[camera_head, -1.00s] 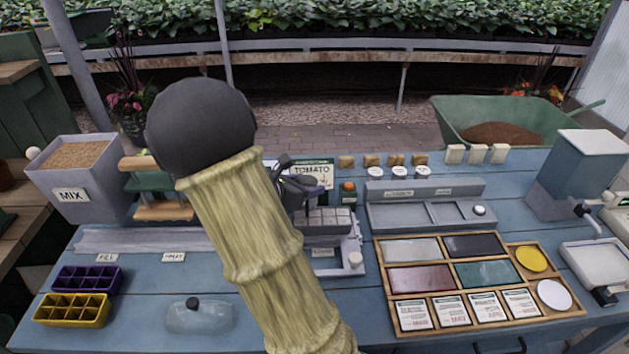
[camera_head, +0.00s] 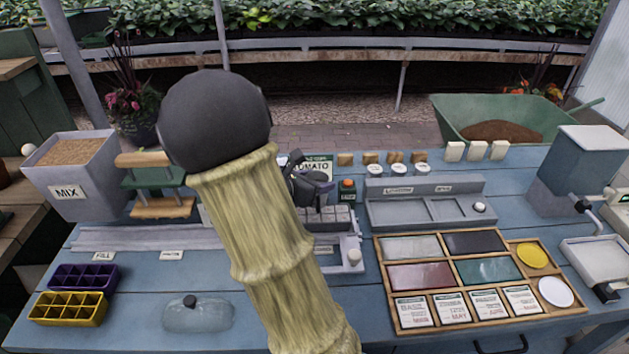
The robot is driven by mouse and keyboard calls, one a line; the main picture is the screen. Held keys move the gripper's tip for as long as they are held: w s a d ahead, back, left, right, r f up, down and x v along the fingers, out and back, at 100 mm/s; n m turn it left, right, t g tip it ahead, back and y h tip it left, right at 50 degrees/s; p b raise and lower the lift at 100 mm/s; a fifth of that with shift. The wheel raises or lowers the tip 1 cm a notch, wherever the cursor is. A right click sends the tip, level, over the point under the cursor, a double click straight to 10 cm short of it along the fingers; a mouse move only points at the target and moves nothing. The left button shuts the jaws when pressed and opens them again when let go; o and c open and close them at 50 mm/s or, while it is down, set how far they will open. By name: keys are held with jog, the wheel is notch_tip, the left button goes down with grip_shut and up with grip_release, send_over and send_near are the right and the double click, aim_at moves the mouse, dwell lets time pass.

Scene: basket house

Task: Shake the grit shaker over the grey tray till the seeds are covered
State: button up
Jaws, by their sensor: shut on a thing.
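My gripper (camera_head: 303,190) is dark and partly hidden behind my own arm. It is shut on the grit shaker (camera_head: 320,179), of which a purple-grey upper part shows. The shaker is held above the grey tray (camera_head: 341,216), near its back edge. The tray is a small block of square cells in a pale holder at the bench's middle; its left part is hidden by my arm. I cannot make out seeds or grit in the cells.
A tomato sign (camera_head: 319,163) and a green bottle with an orange cap (camera_head: 347,190) stand just behind. The grey rack (camera_head: 425,205) and wooden sorting tray (camera_head: 480,325) lie to the right. A mix bin (camera_head: 70,190) and purple and yellow cell trays (camera_head: 68,309) are at left.

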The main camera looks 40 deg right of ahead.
jog(key=w+a+p, duration=0.1)
jog(key=a, duration=0.1)
jog(key=w+a, duration=0.2)
jog(key=shift+p, duration=0.4)
jog(key=shift+d, duration=0.1)
jog(key=shift+s+d+f+b, duration=0.1)
jog(key=shift+s+d+b, duration=0.45)
jog(key=shift+s+d, duration=0.45)
jog(key=shift+d, duration=0.2)
